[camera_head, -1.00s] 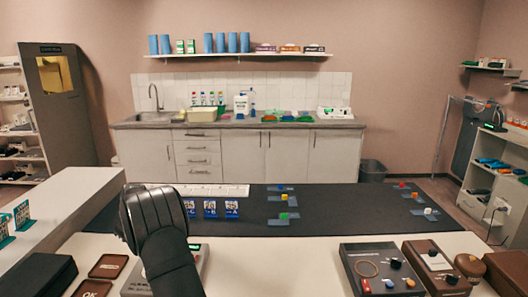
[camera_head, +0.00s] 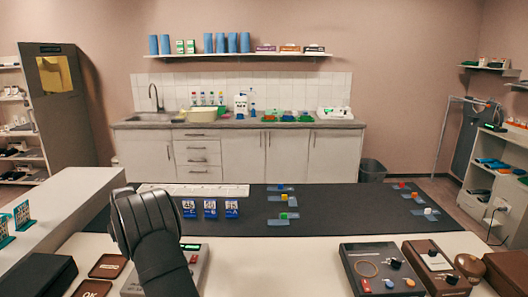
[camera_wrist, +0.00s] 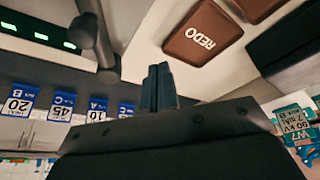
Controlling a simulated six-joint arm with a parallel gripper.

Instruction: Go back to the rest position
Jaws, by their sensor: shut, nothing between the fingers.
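My gripper (camera_wrist: 158,85) is shut in the wrist view, its two dark fingers together with nothing between them. It points toward the light counter near a brown REDO tray (camera_wrist: 202,38) and is apart from it. In the head view my dark wrist and forearm rise at the lower left, in front of the console with a green display (camera_head: 192,247). The fingertips are hidden behind the wrist there.
Brown trays marked REDO (camera_head: 108,266) and OK (camera_head: 93,288) lie left of my arm, beside a black box (camera_head: 38,280). Blue cards (camera_head: 210,209) stand behind it on the dark mat (camera_head: 340,205). A control box (camera_head: 380,268) sits to the right. The counter between is clear.

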